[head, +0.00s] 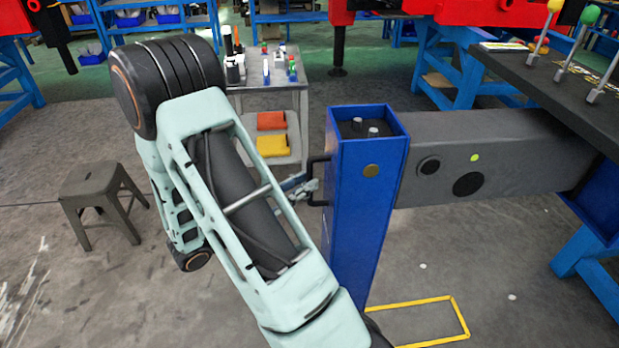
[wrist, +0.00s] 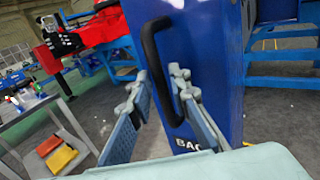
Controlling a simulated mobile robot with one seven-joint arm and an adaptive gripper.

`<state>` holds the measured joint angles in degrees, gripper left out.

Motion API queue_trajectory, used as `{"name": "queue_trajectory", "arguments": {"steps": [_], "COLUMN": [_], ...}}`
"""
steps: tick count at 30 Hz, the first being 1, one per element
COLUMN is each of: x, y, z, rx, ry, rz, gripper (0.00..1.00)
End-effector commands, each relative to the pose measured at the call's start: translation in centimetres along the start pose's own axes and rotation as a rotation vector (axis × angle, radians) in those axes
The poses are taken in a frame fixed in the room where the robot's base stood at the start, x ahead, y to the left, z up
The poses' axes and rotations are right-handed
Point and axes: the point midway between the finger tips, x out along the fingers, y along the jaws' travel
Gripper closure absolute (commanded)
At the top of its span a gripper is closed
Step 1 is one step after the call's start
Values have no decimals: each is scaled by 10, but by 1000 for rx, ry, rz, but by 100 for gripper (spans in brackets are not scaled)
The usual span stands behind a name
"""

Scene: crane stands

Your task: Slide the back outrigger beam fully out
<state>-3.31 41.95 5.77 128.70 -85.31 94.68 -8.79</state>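The back outrigger beam (head: 490,150) is a grey box beam reaching left from under the black control deck. Its outer end carries a blue upright post (head: 362,200), which also shows in the wrist view (wrist: 212,60) with a partly hidden label beginning "BA". A black bar handle (wrist: 153,55) is fixed to the post's left face; in the head view the handle (head: 314,172) is partly behind my fingers. My gripper (head: 306,188) is at the handle. In the wrist view my gripper (wrist: 162,90) is open, with one finger on each side of the handle; I cannot tell whether either touches it.
A yellow outline (head: 462,318) marks the floor below the post. A grey stool (head: 103,195) stands at left. Levers (head: 573,60) rise from the deck at right. Floor left of the post is mostly clear.

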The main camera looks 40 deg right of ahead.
Motion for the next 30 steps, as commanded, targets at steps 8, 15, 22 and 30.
{"name": "queue_trajectory", "arguments": {"steps": [8,15,22,30], "x": [23,24,24,24], "y": [0,0,0,0], "z": [0,0,0,0], "rx": [-1,-1,-1,-1], "ry": [0,0,0,0], "rz": [0,0,0,0], "gripper": [83,83,100,100]}}
